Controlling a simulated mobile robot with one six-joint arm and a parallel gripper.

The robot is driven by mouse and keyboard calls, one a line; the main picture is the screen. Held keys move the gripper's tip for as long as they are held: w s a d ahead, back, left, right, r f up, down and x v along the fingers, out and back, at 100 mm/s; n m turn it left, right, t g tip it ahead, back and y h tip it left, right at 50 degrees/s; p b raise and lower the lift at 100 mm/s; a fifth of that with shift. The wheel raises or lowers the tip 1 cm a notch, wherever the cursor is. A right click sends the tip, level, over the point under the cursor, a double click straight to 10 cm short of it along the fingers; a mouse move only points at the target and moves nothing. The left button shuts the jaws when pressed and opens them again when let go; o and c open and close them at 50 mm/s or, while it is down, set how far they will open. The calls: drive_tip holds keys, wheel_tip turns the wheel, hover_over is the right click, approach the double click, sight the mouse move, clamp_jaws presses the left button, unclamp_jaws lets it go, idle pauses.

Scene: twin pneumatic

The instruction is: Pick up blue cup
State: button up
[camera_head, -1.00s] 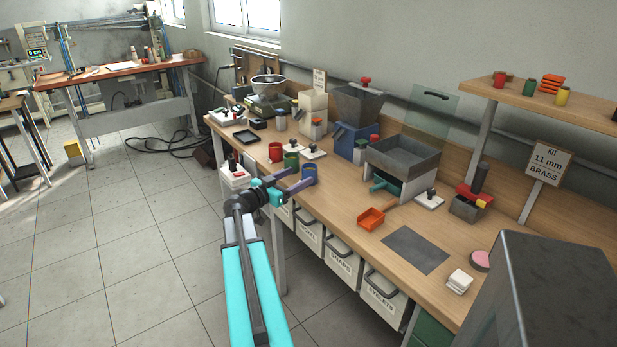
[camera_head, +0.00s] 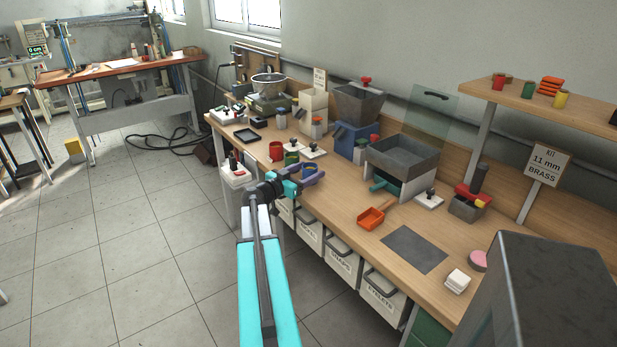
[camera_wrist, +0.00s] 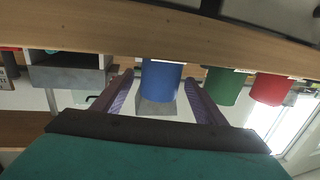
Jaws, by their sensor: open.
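The blue cup (camera_head: 309,168) stands near the front edge of the workbench, partly hidden by my fingers in the head view. In the wrist view, which is upside down, the blue cup (camera_wrist: 162,75) shows between the two purple fingers. My gripper (camera_head: 304,176) is open, its fingers reaching over the bench edge at the cup. In the wrist view, my gripper (camera_wrist: 159,80) has a visible gap on each side of the cup. I cannot tell how far the fingertips reach along it.
A green cup (camera_head: 291,159) and a red cup (camera_head: 276,151) stand close by, beyond the blue cup. An orange scoop (camera_head: 371,218) and a grey mat (camera_head: 415,249) lie on the bench to the right. Labelled bins (camera_head: 342,265) hang under the front edge. A grey hopper tray (camera_head: 402,158) stands behind.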

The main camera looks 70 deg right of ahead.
sight(315, 167)
drive_tip(key=shift+p+x, duration=0.9)
drive_tip(key=shift+x, duration=1.45)
drive_tip(key=shift+w, duration=0.1)
drive_tip(key=shift+c, duration=0.2)
drive_tip(key=c, duration=1.2)
drive_tip(key=shift+o, duration=0.2)
drive_tip(key=shift+r, duration=0.1)
drive_tip(key=shift+r+b, duration=0.55)
drive_tip(key=shift+r, duration=0.5)
drive_tip(key=w+a+r+b, duration=0.1)
drive_tip(key=a+b, duration=0.1)
drive_tip(key=a, duration=0.6)
drive_tip(key=w+a+r+b, duration=0.1)
drive_tip(key=a+b, duration=0.1)
drive_tip(key=a, duration=0.6)
drive_tip(key=shift+r, duration=0.35)
drive_tip(key=shift+d, duration=0.1)
drive_tip(key=shift+w, duration=0.1)
